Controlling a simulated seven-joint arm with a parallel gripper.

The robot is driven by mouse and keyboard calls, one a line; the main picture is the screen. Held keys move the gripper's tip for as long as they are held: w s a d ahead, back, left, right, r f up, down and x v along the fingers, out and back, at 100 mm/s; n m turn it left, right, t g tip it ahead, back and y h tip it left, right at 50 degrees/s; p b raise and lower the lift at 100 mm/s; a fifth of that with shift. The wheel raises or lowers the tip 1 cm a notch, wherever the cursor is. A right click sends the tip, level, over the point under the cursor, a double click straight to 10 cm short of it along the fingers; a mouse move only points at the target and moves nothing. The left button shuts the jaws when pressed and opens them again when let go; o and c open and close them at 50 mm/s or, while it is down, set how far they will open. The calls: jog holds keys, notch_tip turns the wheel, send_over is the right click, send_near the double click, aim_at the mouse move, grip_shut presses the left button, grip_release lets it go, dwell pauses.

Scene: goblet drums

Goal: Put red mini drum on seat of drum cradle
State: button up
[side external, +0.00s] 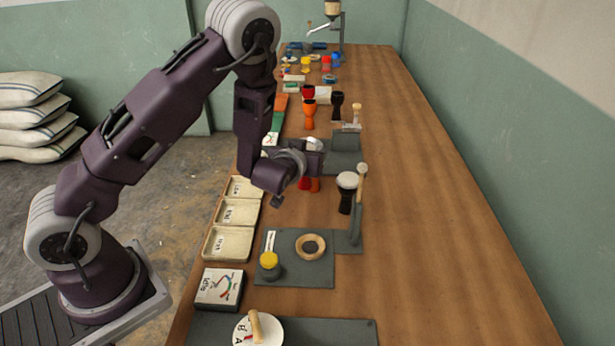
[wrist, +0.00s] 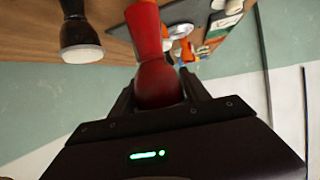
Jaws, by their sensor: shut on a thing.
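The red mini drum (wrist: 147,35) fills the middle of the wrist view, its narrow waist and rounded lower part between my fingers. My gripper (wrist: 158,88) is shut on it. In the side view my gripper (side external: 288,180) is over the table, left of a black drum with a white head, and a small part of the red drum (side external: 304,184) shows beside it; the rest is hidden. I cannot tell for sure which thing is the drum cradle; a wooden ring (side external: 301,247) lies on a grey plate (side external: 285,272) nearer the camera, with nothing on it.
Cream trays (side external: 228,243) line the left edge. Orange (side external: 309,115) and black goblet drums (side external: 337,104) stand farther back. The table's right side is clear.

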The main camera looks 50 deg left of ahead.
jog(key=shift+w+d+r+m+h, duration=0.1)
jog(key=shift+d+r+m+h, duration=0.15)
jog(key=shift+r+m+h, duration=0.15)
jog(key=s+d+r+m+h, duration=0.1)
jog(key=s+d+m+h, duration=0.7)
jog(key=d+m+h, duration=0.45)
jog(key=shift+n+h, duration=0.25)
jog(key=shift+h, duration=0.3)
notch_tip(320, 180, down, 9)
jog(key=shift+d+f, duration=0.1)
jog(key=shift+f, duration=0.2)
jog(key=shift+f, duration=0.1)
jog(key=o, duration=1.4)
